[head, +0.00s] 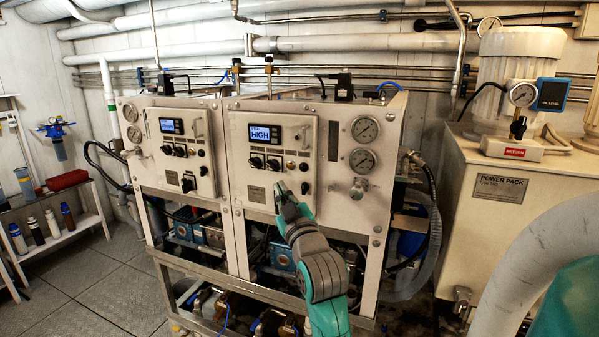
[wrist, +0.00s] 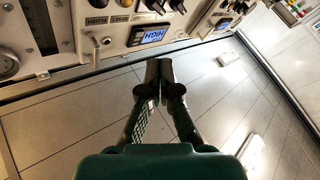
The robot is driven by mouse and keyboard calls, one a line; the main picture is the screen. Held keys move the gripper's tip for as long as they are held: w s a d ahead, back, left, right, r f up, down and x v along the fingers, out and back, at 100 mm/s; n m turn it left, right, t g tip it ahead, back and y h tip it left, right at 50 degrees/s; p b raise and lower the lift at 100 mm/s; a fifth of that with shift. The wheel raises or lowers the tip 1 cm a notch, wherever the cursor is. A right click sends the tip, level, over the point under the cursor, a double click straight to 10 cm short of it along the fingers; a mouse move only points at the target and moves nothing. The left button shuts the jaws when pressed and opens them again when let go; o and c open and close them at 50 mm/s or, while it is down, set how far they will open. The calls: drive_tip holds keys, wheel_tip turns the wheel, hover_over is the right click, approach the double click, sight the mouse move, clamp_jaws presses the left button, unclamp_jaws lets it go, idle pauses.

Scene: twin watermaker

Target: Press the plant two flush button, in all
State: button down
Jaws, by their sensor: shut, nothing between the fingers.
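Two white control panels stand side by side, a left one (head: 180,150) and a right one (head: 268,150). I cannot read which is plant two. The right panel has a lit display (head: 265,134) reading HIGH, two black knobs (head: 265,163) and small round buttons (head: 297,166) beside them. I cannot tell which button is flush. My gripper (head: 281,190) is shut and empty, in front of the lower part of the right panel. In the wrist view, my gripper (wrist: 158,64) is below the lit display (wrist: 154,36), with labels (wrist: 108,19) near the buttons and knobs.
Two pressure gauges (head: 364,144) are right of the right panel. A cream power pack (head: 490,230) and a large grey hose (head: 540,255) stand at the right. A bottle shelf (head: 75,228) is at the left. The tiled floor (head: 95,300) at left is clear.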

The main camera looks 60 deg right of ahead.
sight(303, 168)
drive_tip(key=shift+s+d+r, duration=0.15)
drive_tip(key=shift+s+r, duration=0.05)
drive_tip(key=shift+r, duration=0.35)
drive_tip(key=shift+d, duration=0.1)
drive_tip(key=shift+w+d, duration=0.2)
drive_tip(key=shift+d, duration=1.95)
drive_tip(key=shift+w+d, duration=0.2)
drive_tip(key=shift+d, duration=1.9)
drive_tip(key=shift+d, duration=0.15)
drive_tip(key=shift+d, duration=0.3)
drive_tip(key=shift+d, duration=0.45)
drive_tip(key=shift+a, duration=0.9)
